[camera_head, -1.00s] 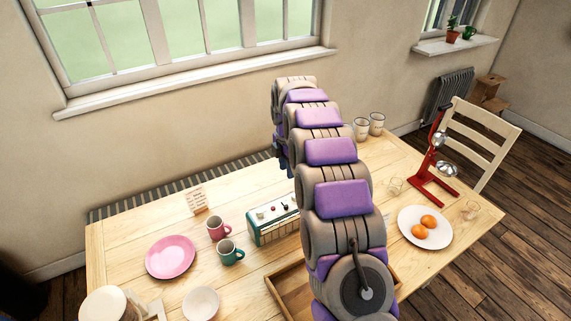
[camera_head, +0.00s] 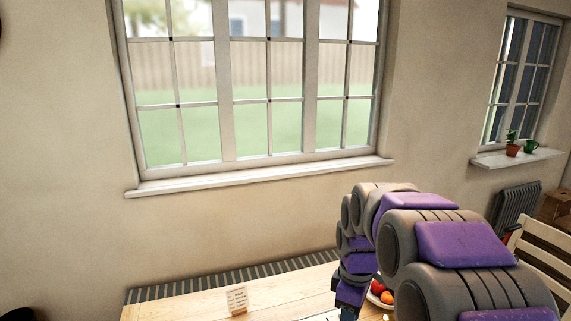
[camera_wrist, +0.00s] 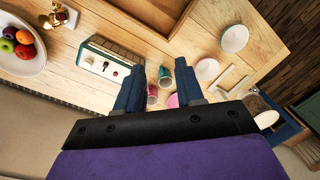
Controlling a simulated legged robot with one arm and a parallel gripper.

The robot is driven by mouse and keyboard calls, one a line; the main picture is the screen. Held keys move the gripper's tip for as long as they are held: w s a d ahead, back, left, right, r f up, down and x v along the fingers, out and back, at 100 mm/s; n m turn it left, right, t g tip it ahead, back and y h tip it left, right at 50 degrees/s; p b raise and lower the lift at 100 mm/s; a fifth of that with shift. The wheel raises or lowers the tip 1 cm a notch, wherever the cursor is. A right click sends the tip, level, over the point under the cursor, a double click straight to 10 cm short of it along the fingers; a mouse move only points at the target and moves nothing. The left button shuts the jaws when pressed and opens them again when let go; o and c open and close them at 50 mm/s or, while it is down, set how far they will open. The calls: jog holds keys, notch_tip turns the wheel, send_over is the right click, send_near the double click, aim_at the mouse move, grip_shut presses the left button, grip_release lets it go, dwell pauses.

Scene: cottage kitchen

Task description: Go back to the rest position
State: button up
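My gripper (camera_wrist: 159,78) shows in the wrist view with its two dark blue fingers apart and nothing held between them. It hangs above the wooden table (camera_wrist: 210,45). A teal mug (camera_wrist: 166,82) and a pink mug (camera_wrist: 152,95) show on the table beyond the gap between the fingers. In the head view my purple and grey arm rises at the lower right and bends downward. The fingertips are not clearly seen there.
A teal-and-white radio (camera_wrist: 105,62) stands left of the fingers. A fruit bowl (camera_wrist: 22,58) is at the far left and a wooden tray (camera_wrist: 150,14) at the top. Several dishes lie to the right. The window wall (camera_head: 230,225) stands behind the table.

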jog(key=s+f+m, duration=0.1)
jog(key=s+m, duration=0.5)
jog(key=s, duration=0.9)
jog(key=s+f+m+g, duration=0.1)
jog(key=s+m, duration=0.5)
jog(key=s, duration=0.9)
jog(key=shift+f, duration=0.25)
jog(key=shift+w+d, duration=0.1)
